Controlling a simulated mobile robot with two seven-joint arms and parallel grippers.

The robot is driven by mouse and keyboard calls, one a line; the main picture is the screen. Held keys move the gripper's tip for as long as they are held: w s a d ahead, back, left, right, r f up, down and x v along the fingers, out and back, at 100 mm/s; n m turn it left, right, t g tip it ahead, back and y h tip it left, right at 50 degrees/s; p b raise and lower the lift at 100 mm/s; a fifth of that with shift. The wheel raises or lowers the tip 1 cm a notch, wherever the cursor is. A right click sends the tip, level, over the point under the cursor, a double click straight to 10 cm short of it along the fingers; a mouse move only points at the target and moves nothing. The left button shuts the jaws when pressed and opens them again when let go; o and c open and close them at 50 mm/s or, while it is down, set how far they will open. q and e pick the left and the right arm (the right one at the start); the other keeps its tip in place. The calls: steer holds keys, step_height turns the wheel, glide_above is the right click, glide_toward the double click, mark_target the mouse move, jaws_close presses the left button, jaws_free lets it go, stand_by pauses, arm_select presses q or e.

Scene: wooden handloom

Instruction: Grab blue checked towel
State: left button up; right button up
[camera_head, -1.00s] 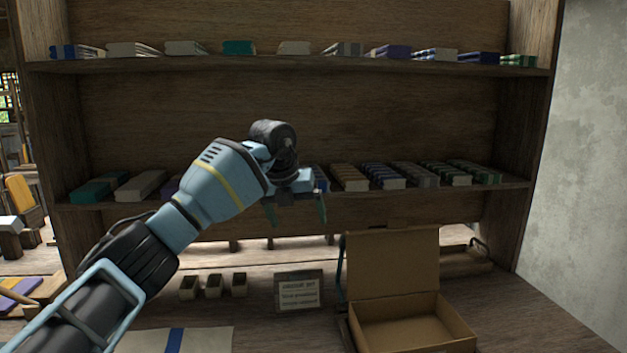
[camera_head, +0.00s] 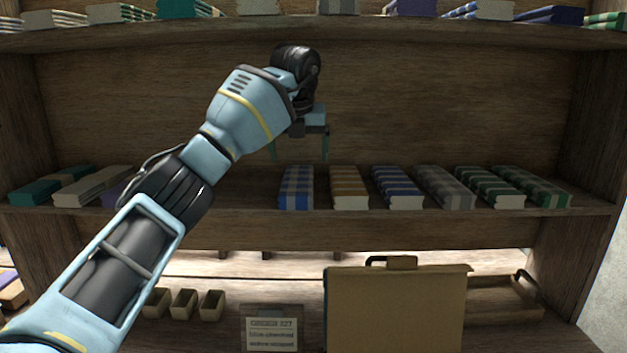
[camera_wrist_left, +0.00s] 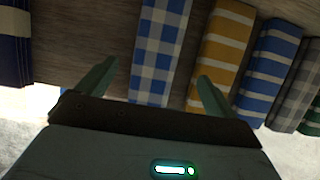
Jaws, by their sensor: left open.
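The blue checked towel (camera_head: 297,188) lies folded on the middle shelf, with blue and white-grey checks. My left gripper (camera_head: 299,150) is open and empty, in front of the shelf and a little above this towel. In the left wrist view the towel (camera_wrist_left: 160,50) shows ahead, between the two spread fingers (camera_wrist_left: 155,85). The fingers do not touch it. My right gripper is not in view.
A yellow striped towel (camera_head: 348,188) lies just right of the checked one, then a blue striped towel (camera_head: 397,188) and several more. The upper shelf (camera_head: 450,32) holds more folded cloths.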

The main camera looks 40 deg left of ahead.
mark_target(297, 178)
arm_select(q)
steer(key=shift+s, duration=0.2)
steer(key=shift+f, duration=0.2)
steer(key=shift+x, duration=0.85)
steer(key=shift+w+a+f, duration=0.1)
steer(key=shift+a+f, duration=0.05)
steer(key=shift+f, duration=0.15)
steer(key=shift+w+a+f, duration=0.1)
steer(key=shift+f, duration=0.2)
steer(key=x, duration=0.4)
steer(key=shift+w+a+f, duration=0.1)
steer(key=shift+a+f, duration=0.05)
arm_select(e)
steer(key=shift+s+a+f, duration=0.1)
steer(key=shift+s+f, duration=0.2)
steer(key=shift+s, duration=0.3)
arm_select(q)
steer(key=shift+c, duration=0.3)
